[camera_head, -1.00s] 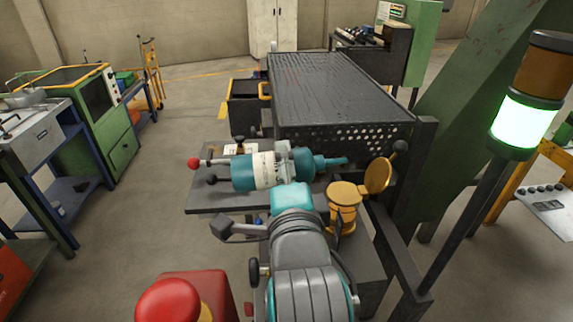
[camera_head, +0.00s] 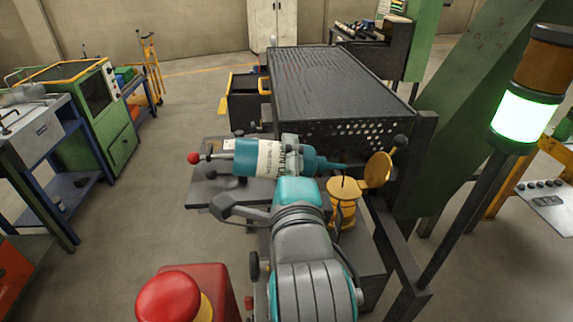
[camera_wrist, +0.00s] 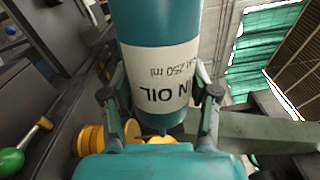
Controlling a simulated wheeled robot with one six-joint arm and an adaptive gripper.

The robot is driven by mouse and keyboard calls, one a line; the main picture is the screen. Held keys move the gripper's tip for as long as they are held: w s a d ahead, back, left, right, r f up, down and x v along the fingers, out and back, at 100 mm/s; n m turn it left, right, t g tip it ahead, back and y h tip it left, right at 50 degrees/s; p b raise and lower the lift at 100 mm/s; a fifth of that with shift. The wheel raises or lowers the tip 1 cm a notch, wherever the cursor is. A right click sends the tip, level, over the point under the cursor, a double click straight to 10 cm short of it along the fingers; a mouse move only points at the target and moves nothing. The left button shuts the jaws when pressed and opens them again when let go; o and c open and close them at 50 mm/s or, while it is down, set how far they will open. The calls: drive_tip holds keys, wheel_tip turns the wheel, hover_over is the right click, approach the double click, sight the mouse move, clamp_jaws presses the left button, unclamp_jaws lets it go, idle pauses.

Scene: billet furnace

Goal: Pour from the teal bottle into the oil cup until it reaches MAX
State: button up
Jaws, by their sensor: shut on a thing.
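The teal bottle (camera_head: 248,157) with a white label lies almost level in the head view, its nozzle pointing right and slightly down. My gripper (camera_wrist: 160,95) is shut around the labelled part of the bottle, with a finger on each side in the wrist view. The brass-yellow oil cup (camera_head: 343,212) stands to the right, its round lid (camera_head: 377,170) swung open. The nozzle tip is above the cup's mouth, apart from it. A thin dark line runs from the tip down to the cup, like a stream of oil. The oil level and MAX mark cannot be made out.
A dark perforated metal table (camera_head: 330,85) stands just behind the bottle and cup. A red-knobbed lever (camera_head: 194,158) sits left of the bottle. A lit green signal lamp (camera_head: 525,115) stands at the right. Open floor lies to the left.

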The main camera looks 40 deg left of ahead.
drive_tip(key=shift+w+d+r+m, duration=0.15)
drive_tip(key=shift+d+r+m, duration=0.05)
drive_tip(key=shift+r+m, duration=0.75)
drive_tip(key=shift+f, duration=0.1)
idle(3.7)
drive_tip(key=f+n, duration=0.1)
drive_tip(key=n, duration=0.1)
drive_tip(key=shift+a+n, duration=0.1)
drive_tip(key=shift+n, duration=0.25)
drive_tip(key=n, duration=0.1)
drive_tip(key=f+n, duration=0.1)
drive_tip(key=shift+s+a+n, duration=0.1)
drive_tip(key=shift+s+n, duration=0.1)
drive_tip(key=shift+n, duration=0.1)
drive_tip(key=r+n, duration=0.1)
drive_tip(key=n, duration=0.1)
drive_tip(key=w+d+r+n, duration=0.1)
drive_tip(key=n, duration=0.1)
drive_tip(key=shift+r, duration=0.3)
drive_tip(key=shift+w+d+r+n, duration=0.1)
drive_tip(key=shift+w+r+n, duration=0.1)
drive_tip(key=shift+r+n, duration=0.4)
drive_tip(key=shift+w+d+r+n, duration=0.15)
drive_tip(key=shift+r+n, duration=0.1)
drive_tip(key=shift+n, duration=0.65)
